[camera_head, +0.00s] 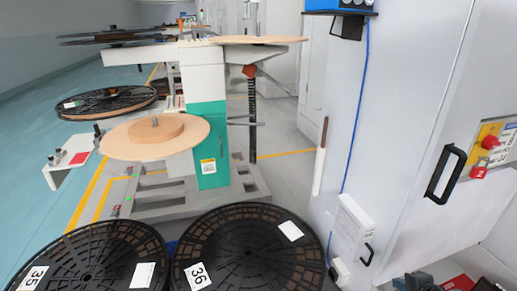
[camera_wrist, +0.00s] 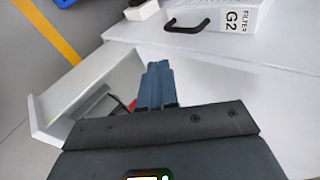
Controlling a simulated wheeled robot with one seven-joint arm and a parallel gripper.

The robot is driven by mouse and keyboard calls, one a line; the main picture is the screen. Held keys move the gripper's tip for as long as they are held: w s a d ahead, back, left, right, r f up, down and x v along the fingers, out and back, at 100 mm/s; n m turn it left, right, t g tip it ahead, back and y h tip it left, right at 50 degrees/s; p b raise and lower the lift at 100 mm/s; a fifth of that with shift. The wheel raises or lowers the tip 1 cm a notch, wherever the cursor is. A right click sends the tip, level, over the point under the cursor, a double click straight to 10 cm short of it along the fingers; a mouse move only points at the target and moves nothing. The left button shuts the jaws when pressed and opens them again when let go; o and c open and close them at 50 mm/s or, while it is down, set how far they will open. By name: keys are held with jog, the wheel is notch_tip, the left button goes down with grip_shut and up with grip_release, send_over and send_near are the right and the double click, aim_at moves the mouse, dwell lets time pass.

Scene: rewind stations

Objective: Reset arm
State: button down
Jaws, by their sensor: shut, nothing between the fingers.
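My gripper (camera_wrist: 157,85) shows in the wrist view, with its two blue-grey fingers together and nothing between them. It is in front of a white cabinet surface (camera_wrist: 225,75) and apart from the black handle there. In the head view my gripper is not clearly seen.
Black reels marked 35 (camera_head: 90,255) and 36 (camera_head: 250,250) lie at the front. Behind them stands a white and green rewind station (camera_head: 207,120) with a wooden disc (camera_head: 120,140). A tall grey cabinet (camera_head: 400,110) with a black handle (camera_head: 445,175) fills the right.

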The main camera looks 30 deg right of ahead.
jog(key=s+a+r+n+t+p, duration=0.1)
jog(key=s+a+r+n, duration=0.2)
jog(key=a, duration=0.5)
jog(key=s+a+r+n+p, duration=0.2)
jog(key=a+r+n, duration=0.15)
jog(key=a, duration=0.35)
jog(key=s+a+r+n+t+p, duration=0.1)
jog(key=s+a+r+n, duration=0.2)
jog(key=a, duration=0.5)
jog(key=s+a+r+n+t+y+p, duration=0.1)
jog(key=s+a+r+n, duration=0.2)
jog(key=r, duration=0.5)
jog(key=s+a+r+n+t+y+p, duration=0.1)
jog(key=s+a+r+n, duration=0.3)
jog(key=r, duration=0.4)
jog(key=s+a+r+n+t+y+p, duration=0.2)
jog(key=s+a+r+n, duration=0.2)
jog(key=r, duration=0.5)
jog(key=shift+s+a+n, duration=0.15)
jog(key=shift+a+n, duration=0.9)
jog(key=shift+n, duration=0.2)
jog(key=shift+r, duration=0.1)
